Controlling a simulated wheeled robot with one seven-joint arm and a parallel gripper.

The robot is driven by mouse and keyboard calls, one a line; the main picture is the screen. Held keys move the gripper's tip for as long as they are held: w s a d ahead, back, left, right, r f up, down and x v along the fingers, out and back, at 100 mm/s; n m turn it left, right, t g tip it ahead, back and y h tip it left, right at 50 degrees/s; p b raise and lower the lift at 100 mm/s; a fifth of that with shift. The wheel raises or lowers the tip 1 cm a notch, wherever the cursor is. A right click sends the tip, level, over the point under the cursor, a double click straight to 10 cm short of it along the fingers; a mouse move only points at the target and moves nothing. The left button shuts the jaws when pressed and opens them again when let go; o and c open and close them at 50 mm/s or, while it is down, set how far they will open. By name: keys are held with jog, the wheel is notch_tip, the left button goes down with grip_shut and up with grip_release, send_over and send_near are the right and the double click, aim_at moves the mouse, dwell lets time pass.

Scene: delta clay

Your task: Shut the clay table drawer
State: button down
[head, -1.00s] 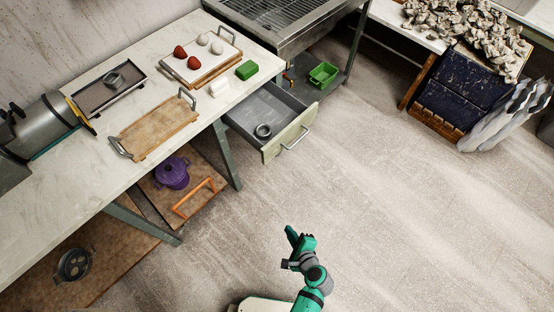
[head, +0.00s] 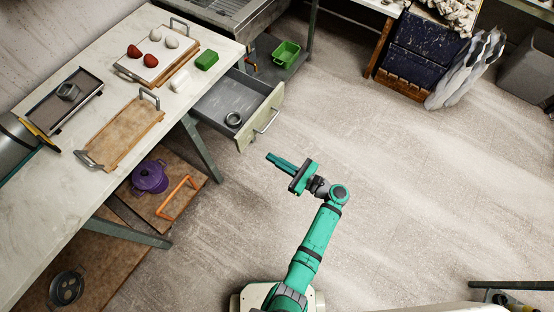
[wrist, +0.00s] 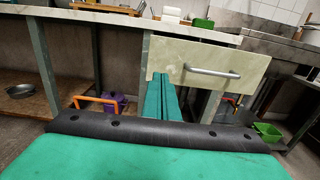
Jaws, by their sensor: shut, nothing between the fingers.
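The front and handle (wrist: 211,72) also show in the wrist view. My gripper (head: 268,156) is shut and empty, in front of the drawer and a little below it in the picture, apart from it. In the wrist view the green fingers (wrist: 161,92) are together and overlap the lower left part of the drawer front.
The clay table (head: 40,205) runs along the left with boards and trays on top. A table leg (head: 201,150) stands beside the drawer. A purple pot (head: 149,177) and an orange-handled tray sit on the lower shelf. A green bin (head: 286,54) is behind. Floor right of the drawer is clear.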

aim_at(244, 141)
jog(key=x, duration=1)
jog(key=shift+w+a, duration=0.1)
jog(key=shift+a, duration=0.05)
